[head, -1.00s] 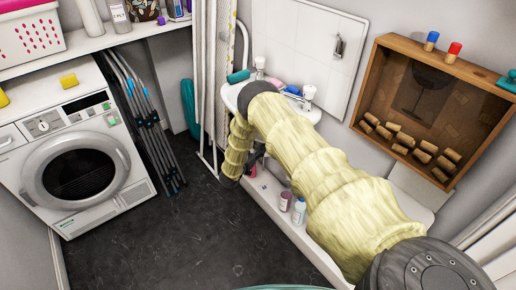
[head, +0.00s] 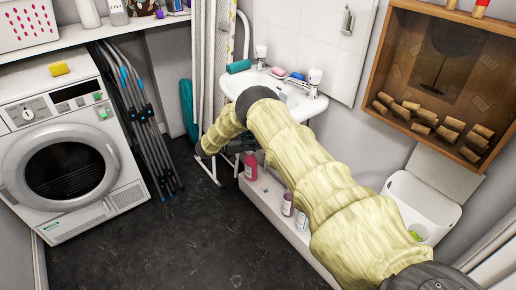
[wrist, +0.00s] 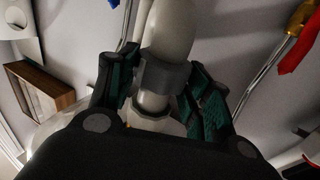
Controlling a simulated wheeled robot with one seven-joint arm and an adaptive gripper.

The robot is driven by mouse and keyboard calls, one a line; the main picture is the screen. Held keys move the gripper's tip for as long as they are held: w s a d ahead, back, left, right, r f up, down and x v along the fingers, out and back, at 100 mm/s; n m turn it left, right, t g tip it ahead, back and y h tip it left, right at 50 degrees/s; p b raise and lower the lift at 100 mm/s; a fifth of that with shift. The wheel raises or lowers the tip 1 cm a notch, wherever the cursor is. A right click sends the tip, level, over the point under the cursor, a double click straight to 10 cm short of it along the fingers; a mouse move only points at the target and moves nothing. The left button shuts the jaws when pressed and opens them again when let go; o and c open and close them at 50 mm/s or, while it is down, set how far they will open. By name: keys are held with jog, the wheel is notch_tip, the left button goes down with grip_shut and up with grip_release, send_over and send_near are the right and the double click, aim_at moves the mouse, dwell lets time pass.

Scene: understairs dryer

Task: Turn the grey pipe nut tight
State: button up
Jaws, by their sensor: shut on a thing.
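In the wrist view, the grey pipe nut (wrist: 166,80) is a dull grey collar around a white pipe (wrist: 172,28). My gripper (wrist: 160,70) has one dark, green-padded finger on each side of it and is shut on the nut. The pads cover the nut's sides. In the head view, my arm in its pale yellow sleeve reaches down beside the white washbasin (head: 240,92). The nut and my fingertips cannot be made out clearly there.
Bottles (head: 249,166) stand on the low white ledge below the basin. A wooden wall case (head: 465,168) and an open white bin (head: 420,200) are at right. The dryer (head: 70,165) and folded rack (head: 140,120) stand left. The dark floor between is clear.

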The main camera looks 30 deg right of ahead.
jog(key=shift+w+f+m+g+y+b, duration=0.15)
jog(key=shift+m+g+y+b, duration=0.5)
jog(key=shift+g+b, duration=0.55)
jog(key=shift+w+f+m+g+y+b, duration=0.1)
jog(key=shift+m+g+y+b, duration=0.25)
jog(key=shift+m+g+b, duration=0.8)
jog(key=shift+r+g+y+b, duration=0.1)
jog(key=shift+g+y+b, duration=0.25)
jog(key=shift+b, duration=0.5)
jog(key=shift+d+r+m+g+y+b, duration=0.2)
jog(key=shift+m+g+y+b, duration=0.35)
jog(key=shift+b, duration=0.35)
jog(key=o, duration=1)
jog(key=shift+s+r+n+t+h+p, duration=0.15)
jog(key=shift+n+t+h+p, duration=0.2)
jog(key=shift+p, duration=0.55)
jog(key=shift+a+n+t+h+p, duration=0.1)
jog(key=shift+n+t+h+p, duration=0.35)
jog(key=shift+p, duration=0.55)
